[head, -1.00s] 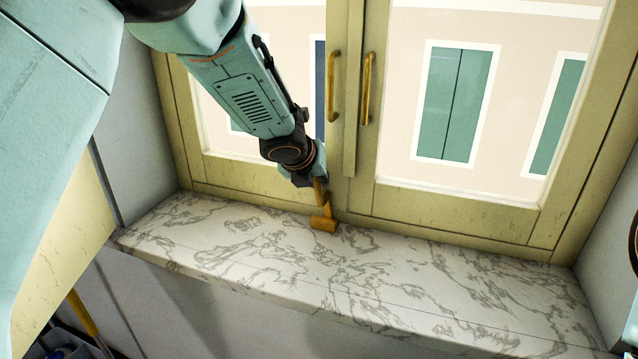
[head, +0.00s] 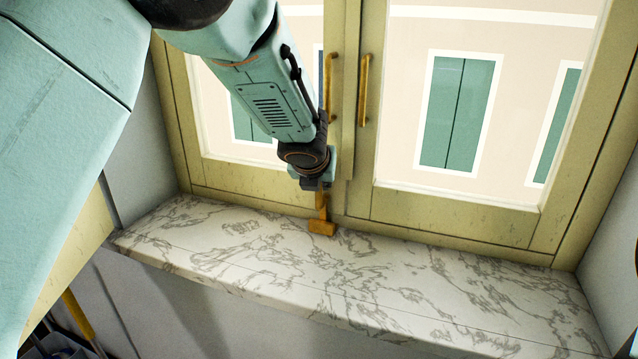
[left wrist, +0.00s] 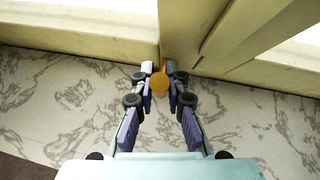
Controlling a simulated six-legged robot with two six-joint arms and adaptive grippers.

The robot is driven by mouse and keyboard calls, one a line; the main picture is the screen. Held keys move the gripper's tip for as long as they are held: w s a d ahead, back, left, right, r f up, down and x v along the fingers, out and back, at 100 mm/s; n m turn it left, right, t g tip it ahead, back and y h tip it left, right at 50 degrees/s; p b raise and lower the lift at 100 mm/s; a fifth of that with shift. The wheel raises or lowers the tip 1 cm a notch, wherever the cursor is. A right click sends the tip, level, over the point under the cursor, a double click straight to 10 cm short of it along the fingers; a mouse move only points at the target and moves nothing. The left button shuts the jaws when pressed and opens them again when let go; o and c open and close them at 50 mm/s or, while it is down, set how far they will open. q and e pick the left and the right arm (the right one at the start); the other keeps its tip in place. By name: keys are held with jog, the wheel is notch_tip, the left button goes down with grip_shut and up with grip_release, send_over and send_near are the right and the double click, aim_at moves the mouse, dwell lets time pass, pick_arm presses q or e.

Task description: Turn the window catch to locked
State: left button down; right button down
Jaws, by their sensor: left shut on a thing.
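The window catch (head: 321,210) is a yellow-orange metal piece at the foot of the window, by the seam between the two sashes. Its lever stands nearly upright above a wider block close to the marble sill. My left gripper (head: 318,186) comes down from the upper left and is shut on the catch's upper part, hiding its top end. In the left wrist view the two fingers (left wrist: 160,76) close on both sides of the catch's rounded orange end (left wrist: 160,81). My right gripper is not in view.
The marble sill (head: 420,280) is bare. Two upright brass handles, left (head: 331,90) and right (head: 365,90), stick out above on the olive window frames (head: 450,225). The left handle is partly behind my arm. Walls close in the sill at both ends.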

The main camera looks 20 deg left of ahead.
pick_arm(q)
jog(key=shift+s+f, duration=0.15)
jog(key=shift+f, duration=0.15)
jog(key=c, duration=1.7)
grip_release()
jog(key=shift+d, duration=0.1)
jog(key=o, duration=0.4)
jog(key=shift+w+d+r, duration=0.1)
jog(key=shift+w, duration=0.15)
jog(key=shift+c, duration=0.2)
jog(key=shift+s+a+r, duration=0.15)
jog(key=shift+a, duration=0.05)
jog(key=v, duration=1.2)
